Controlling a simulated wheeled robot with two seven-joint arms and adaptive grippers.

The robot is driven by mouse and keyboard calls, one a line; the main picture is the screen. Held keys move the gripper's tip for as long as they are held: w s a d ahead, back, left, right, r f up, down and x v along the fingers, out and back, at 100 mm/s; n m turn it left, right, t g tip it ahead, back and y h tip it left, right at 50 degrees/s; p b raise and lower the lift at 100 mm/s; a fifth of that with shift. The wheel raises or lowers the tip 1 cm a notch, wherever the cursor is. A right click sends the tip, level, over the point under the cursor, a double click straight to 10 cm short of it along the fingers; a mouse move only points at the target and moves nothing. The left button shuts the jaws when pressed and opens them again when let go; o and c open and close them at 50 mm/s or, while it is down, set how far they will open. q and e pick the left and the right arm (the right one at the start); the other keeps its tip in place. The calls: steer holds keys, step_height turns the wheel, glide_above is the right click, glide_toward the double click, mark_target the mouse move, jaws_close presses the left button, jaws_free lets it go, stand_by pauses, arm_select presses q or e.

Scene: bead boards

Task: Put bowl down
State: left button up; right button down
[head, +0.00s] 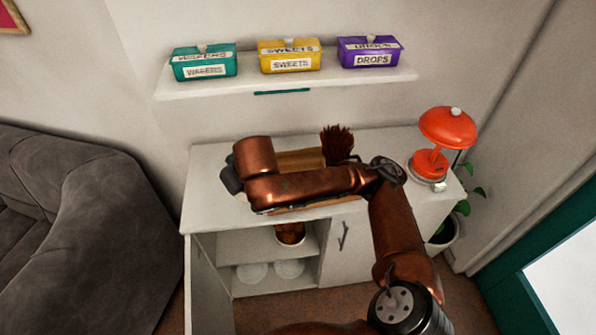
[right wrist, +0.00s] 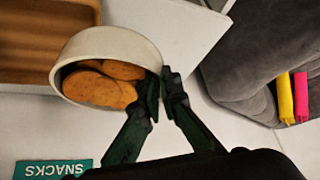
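A white bowl (right wrist: 115,45) with round brown food (right wrist: 100,85) shows in the right wrist view, its near edge at my fingertips. My right gripper (right wrist: 164,84) has its two fingers close together on the bowl's rim. Whether the bowl touches the white surface below cannot be told. In the head view my right arm reaches over the cabinet top and hides this bowl and the fingertips. My left gripper is not in view.
A wooden tray (right wrist: 30,60) lies beside the bowl, and a teal SNACKS label (right wrist: 52,169) is near it. The white cabinet top (head: 205,165) also bears a red lamp (head: 447,130). The open cabinet holds another bowl (head: 290,238). A grey sofa (head: 100,220) stands left.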

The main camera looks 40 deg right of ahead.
steer(key=r+p, duration=0.1)
steer(key=p, duration=0.1)
steer(key=s+d+r+n+p, duration=0.1)
steer(key=shift+s+d+p, duration=0.2)
steer(key=shift+p, duration=0.2)
steer(key=s+d+r+n+y+p, duration=0.1)
steer(key=s+n+y+p, duration=0.2)
steer(key=s+n+p, duration=0.85)
steer(key=w+d+f+m+p, duration=0.1)
steer(key=w+d+f, duration=0.2)
steer(key=d+f, duration=0.1)
steer(key=w+d+f+m+p, duration=0.2)
steer(key=d+f, duration=0.2)
steer(key=w+d+f+m+p, duration=0.1)
steer(key=w+d+f+m, duration=0.1)
steer(key=w+d+f, duration=0.1)
steer(key=shift+w+d+f+g+p, duration=0.15)
steer(key=shift+d+f+p, duration=0.05)
steer(key=shift+d+f, duration=0.25)
steer(key=shift+w+d+f+g+p, duration=0.15)
steer(key=shift+d+f+p, duration=0.05)
steer(key=shift+d+f, duration=0.25)
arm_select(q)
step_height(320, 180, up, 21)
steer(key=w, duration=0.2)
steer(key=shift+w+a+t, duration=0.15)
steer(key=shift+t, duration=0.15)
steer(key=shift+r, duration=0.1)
